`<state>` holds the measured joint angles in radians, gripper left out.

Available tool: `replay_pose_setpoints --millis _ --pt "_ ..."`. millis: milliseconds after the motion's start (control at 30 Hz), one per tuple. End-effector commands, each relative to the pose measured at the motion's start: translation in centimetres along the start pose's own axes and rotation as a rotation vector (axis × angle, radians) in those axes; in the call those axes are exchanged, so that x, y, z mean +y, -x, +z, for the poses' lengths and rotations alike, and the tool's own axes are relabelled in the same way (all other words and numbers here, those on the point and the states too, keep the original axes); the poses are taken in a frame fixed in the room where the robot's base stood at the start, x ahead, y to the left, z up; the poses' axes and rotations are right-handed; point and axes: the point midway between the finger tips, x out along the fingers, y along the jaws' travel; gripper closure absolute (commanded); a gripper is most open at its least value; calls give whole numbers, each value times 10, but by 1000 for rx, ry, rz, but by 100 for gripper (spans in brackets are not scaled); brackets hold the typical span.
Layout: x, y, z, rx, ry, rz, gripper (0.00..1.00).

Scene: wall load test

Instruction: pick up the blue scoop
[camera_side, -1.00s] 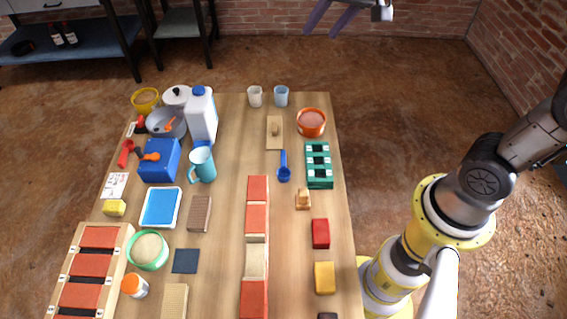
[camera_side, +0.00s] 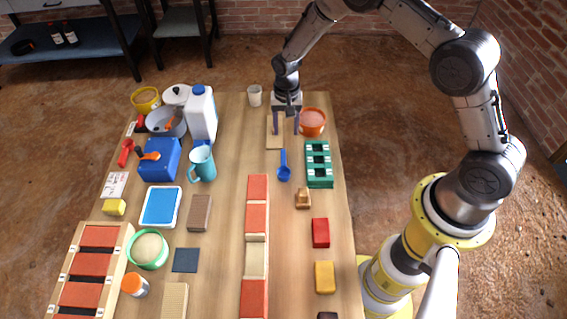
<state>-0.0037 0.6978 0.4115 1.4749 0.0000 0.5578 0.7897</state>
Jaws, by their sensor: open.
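The blue scoop (camera_side: 284,172) lies on the wooden table, right of centre, with its round bowl toward the front and its handle pointing to the back. My gripper (camera_side: 285,131) points down over the back part of the table, behind the scoop's handle end. Its two purple fingers are spread apart with nothing between them. They are in front of a wooden float (camera_side: 270,143) in the picture; I cannot tell their exact height above it.
An orange-red bowl (camera_side: 313,123) stands right beside my gripper. A green tray (camera_side: 319,166) lies right of the scoop, and a teal mug (camera_side: 203,163) stands to its left. A white cup (camera_side: 255,96) stands at the back.

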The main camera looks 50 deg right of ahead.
Motion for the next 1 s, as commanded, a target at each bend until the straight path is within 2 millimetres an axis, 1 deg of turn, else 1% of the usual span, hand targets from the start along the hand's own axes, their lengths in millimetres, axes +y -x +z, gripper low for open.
replay_pose_setpoints --millis 33,100,300,400,567,800,900,1000 --pt "1 -11 1 -4 0 4 43" --pt "1 -25 1 -3 1 3 43" --pt "0 -58 1 -2 1 2 43" --pt "0 -67 0 -1 1 1 43" --pt "-2 -75 0 0 1 0 43" --pt "-8 -108 0 -2 1 2 43" --pt "-8 -118 0 0 1 0 43" --pt "-8 -122 0 0 1 0 43"
